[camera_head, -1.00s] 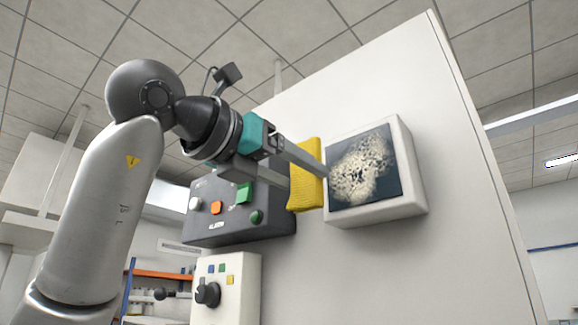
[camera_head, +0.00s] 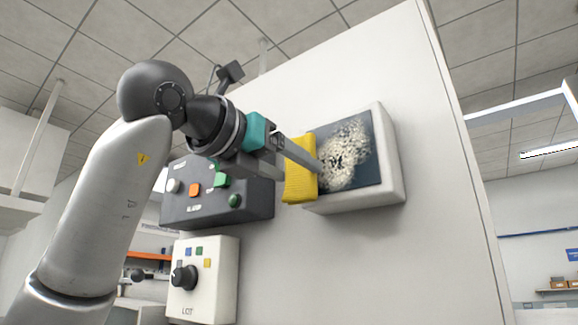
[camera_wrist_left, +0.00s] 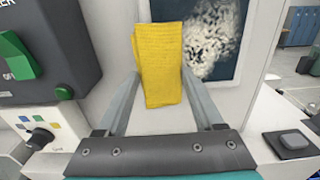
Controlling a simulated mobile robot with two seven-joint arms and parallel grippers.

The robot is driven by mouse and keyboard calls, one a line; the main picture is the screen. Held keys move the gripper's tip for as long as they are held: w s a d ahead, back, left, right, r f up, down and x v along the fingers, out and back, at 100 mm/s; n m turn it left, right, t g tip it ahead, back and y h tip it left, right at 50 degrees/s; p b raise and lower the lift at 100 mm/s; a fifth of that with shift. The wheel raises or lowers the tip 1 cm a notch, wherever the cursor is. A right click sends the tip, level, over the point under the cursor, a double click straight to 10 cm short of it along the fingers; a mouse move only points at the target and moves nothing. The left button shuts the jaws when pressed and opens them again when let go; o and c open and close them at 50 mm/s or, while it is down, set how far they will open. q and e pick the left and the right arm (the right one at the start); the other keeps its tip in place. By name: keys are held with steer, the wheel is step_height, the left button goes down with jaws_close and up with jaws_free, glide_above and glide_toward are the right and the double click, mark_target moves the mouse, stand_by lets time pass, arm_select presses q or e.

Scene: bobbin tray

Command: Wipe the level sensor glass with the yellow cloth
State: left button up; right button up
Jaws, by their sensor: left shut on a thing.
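The level sensor glass (camera_head: 350,150) is a dark pane in a white box on the wall panel, with a pale speckled smear over much of it. It also shows in the left wrist view (camera_wrist_left: 222,70), partly hidden by the cloth. My left gripper (camera_head: 303,165) is shut on the yellow cloth (camera_head: 297,185), which hangs folded between its fingers. The cloth (camera_wrist_left: 160,65) covers the left edge of the glass in the wrist view. I cannot tell whether it touches the pane. My right gripper is not in view.
A dark control box (camera_head: 240,205) with several buttons is mounted left of the sensor. A white box with a black knob (camera_head: 217,260) sits below it. The white panel (camera_head: 400,255) is bare below and right of the sensor.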

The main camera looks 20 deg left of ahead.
mark_target(372, 139)
arm_select(q)
steer(key=shift+x, duration=1.1)
steer(key=shift+s+d, duration=0.1)
